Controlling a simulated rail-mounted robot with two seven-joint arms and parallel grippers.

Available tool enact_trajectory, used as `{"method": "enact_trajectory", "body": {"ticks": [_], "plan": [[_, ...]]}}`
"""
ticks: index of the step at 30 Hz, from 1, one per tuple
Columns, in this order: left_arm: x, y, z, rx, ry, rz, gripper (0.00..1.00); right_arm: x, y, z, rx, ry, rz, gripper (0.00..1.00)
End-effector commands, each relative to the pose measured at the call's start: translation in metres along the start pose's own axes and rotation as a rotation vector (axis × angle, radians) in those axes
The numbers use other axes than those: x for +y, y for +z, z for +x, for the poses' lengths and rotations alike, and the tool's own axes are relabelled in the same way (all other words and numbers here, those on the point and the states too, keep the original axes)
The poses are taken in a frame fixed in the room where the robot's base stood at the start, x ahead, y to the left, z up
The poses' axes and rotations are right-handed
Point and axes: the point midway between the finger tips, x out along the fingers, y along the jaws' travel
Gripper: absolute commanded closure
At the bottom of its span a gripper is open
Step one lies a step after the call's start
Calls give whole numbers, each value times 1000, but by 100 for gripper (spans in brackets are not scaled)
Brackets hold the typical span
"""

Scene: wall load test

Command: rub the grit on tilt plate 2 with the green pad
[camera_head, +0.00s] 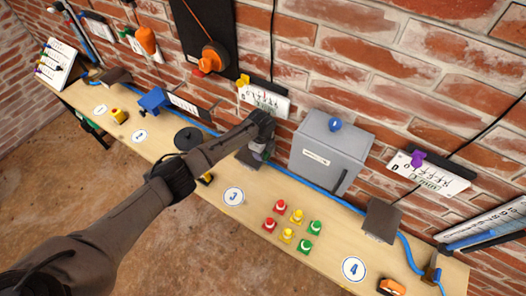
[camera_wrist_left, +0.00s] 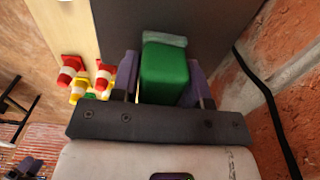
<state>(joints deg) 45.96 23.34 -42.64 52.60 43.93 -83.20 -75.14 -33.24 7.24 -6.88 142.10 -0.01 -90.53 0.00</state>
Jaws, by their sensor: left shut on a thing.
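My left gripper (camera_head: 262,152) is over a dark tilted plate (camera_head: 246,160) behind the round label 3. In the left wrist view, its two purple fingers (camera_wrist_left: 165,80) are shut on the green pad (camera_wrist_left: 165,72), a green block with a paler grey-green far edge. That edge is at or very near a dark grey surface (camera_wrist_left: 205,25); I cannot tell whether they touch. No grit can be made out. Other dark plates stand near the left end (camera_head: 115,75) and at the right (camera_head: 382,220). I cannot read which plate is number 2. My right gripper is not in view.
A grey box (camera_head: 332,152) with a blue knob stands right of the gripper. Several red, yellow and green cones (camera_head: 290,230) stand on the wooden bench (camera_head: 325,268) in front. A blue hose (camera_head: 290,188) runs along the back by the brick wall. A black cable (camera_wrist_left: 268,110) hangs nearby.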

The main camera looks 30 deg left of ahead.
Motion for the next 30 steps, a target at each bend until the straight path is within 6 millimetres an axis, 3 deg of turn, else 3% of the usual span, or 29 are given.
{"method": "enact_trajectory", "body": {"ticks": [9, 20, 30], "plan": [[2, 30, 2, -5, 7, -4, 77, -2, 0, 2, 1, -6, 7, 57], [2, 43, 2, -5, 6, -3, 77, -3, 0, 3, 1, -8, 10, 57], [2, 70, -1, -3, 4, -4, 77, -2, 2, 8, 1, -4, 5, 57]]}}
